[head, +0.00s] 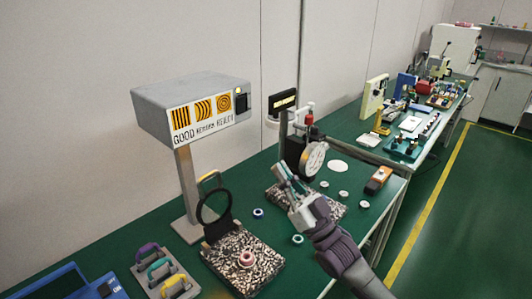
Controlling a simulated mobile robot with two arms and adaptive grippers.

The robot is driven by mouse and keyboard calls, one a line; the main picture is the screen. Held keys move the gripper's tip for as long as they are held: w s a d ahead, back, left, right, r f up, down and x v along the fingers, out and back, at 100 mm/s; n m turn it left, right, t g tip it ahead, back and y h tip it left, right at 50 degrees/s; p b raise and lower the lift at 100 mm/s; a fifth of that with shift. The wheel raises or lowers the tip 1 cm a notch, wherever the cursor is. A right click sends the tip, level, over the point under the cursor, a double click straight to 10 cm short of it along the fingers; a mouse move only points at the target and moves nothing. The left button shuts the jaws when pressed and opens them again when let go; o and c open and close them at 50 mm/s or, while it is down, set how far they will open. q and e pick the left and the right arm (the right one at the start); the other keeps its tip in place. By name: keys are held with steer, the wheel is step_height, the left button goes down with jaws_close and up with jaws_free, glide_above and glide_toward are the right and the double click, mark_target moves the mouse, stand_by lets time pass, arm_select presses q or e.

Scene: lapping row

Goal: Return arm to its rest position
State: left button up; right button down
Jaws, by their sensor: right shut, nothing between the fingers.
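My right gripper (288,176) comes in from the lower right on my dark arm. Its fingers are shut with nothing between them. It hangs over the green bench (125,240), in front of the dial gauge (314,158) on its stand, and hides part of a speckled plate (331,207). I cannot tell whether it touches the plate. My left gripper is not in view.
A grey sign box (191,107) on a post stands at the back left. A rack (165,280) with coloured handles is at lower left. Green floor (470,215) is clear at right.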

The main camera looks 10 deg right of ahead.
steer(key=s+a+f+m+g+h, duration=0.1)
steer(key=s+f+m+g+h, duration=0.25)
steer(key=f, duration=0.65)
steer(key=s+a+f+g+h, duration=0.1)
steer(key=s+f+g+h, duration=0.25)
steer(key=f+h, duration=0.45)
steer(key=s+d+f+g+h, duration=0.1)
steer(key=s+d+f+g, duration=0.1)
steer(key=s+f+g, duration=0.45)
steer(key=s+d+f+g+h, duration=0.1)
steer(key=s+d+f, duration=0.15)
steer(key=s, duration=0.65)
steer(key=s+d+f+g+h, duration=0.1)
steer(key=s+d+f+g, duration=0.1)
steer(key=s+f+g, duration=0.45)
step_height(320, 180, down, 22)
steer(key=s+r+t, duration=0.1)
steer(key=s+t, duration=0.1)
steer(key=s+d+f+g, duration=0.1)
steer(key=s+d+f, duration=0.2)
steer(key=s+f, duration=1.4)
steer(key=shift+s+f+g, duration=0.2)
steer(key=shift+f+g, duration=0.2)
steer(key=shift+f, duration=0.45)
